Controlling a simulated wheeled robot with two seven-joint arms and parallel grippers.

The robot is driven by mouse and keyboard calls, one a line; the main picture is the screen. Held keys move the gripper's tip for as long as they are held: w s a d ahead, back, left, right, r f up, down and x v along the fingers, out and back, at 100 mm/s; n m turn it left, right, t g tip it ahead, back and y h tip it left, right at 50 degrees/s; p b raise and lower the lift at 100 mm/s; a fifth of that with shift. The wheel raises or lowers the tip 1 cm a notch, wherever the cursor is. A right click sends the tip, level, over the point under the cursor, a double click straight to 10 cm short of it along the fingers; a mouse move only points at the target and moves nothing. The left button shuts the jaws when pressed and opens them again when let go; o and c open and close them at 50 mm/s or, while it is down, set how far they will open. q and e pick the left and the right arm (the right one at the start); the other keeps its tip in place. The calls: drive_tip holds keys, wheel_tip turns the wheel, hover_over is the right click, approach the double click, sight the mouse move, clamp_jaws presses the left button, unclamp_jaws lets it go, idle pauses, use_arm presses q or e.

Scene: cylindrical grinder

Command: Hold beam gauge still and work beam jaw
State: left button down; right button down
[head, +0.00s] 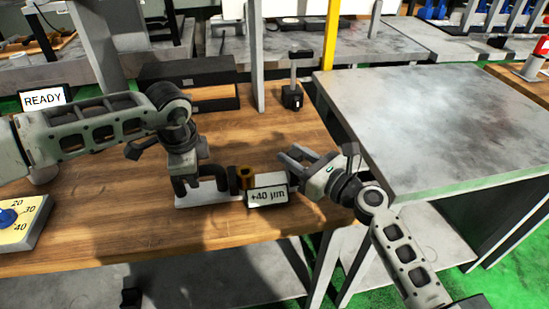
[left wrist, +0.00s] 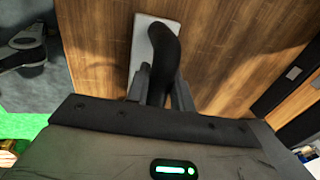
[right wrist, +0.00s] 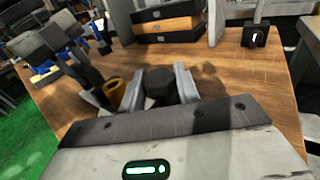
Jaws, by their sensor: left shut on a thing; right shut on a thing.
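The beam gauge has a pale base (head: 195,199), a dark arched frame (head: 207,172), a brass-coloured ring (head: 246,177) and a display (head: 267,196) reading +40 µm. It sits on the wooden bench. My left gripper (head: 184,176) is shut on the dark frame from above; the left wrist view shows the frame (left wrist: 162,55) between its fingers. My right gripper (head: 287,161) is at the gauge's right end. In the right wrist view its fingers are shut on a dark block (right wrist: 158,88), which appears to be the beam jaw. The head view does not show that grip clearly.
A dial plate (head: 18,222) lies at the bench's left, below a READY sign (head: 43,98). Dark boxes (head: 190,74) and a small post stand (head: 292,96) are at the back. A grey metal table (head: 440,115) stands to the right. The front bench strip is clear.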

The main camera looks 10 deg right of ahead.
use_arm(q)
drive_tip(key=shift+a, duration=0.15)
use_arm(e)
drive_tip(key=shift+w+d, duration=0.1)
drive_tip(key=shift+d, duration=0.3)
drive_tip(key=c, duration=1)
unclamp_jaws()
drive_tip(key=shift+c, duration=0.2)
drive_tip(key=shift+a, duration=0.1)
drive_tip(key=v, duration=1.2)
use_arm(q)
drive_tip(key=c, duration=1.1)
unclamp_jaws()
drive_tip(key=shift+c, duration=0.2)
